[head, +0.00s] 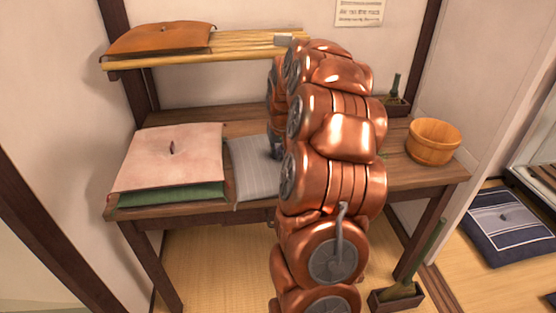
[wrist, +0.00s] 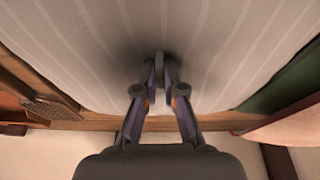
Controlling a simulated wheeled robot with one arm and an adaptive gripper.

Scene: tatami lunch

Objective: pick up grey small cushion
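The grey small cushion (head: 257,167) is pale grey with thin light stripes. In the head view it lies flat on the wooden table, just right of the pink cushion, and my arm covers its right part. In the wrist view the grey small cushion (wrist: 80,45) fills the upper part. My gripper (wrist: 160,72) is at the middle of the cushion, its two fingers nearly together on a small grey raised piece there. In the head view my gripper (head: 274,146) is mostly hidden behind my arm.
A pink cushion (head: 170,155) lies on a green one (head: 172,194) at the table's left. A slatted shelf (head: 255,48) with a brown cushion (head: 160,40) hangs above. A wooden bucket (head: 434,142) stands at the right. A blue cushion (head: 507,222) lies on the floor.

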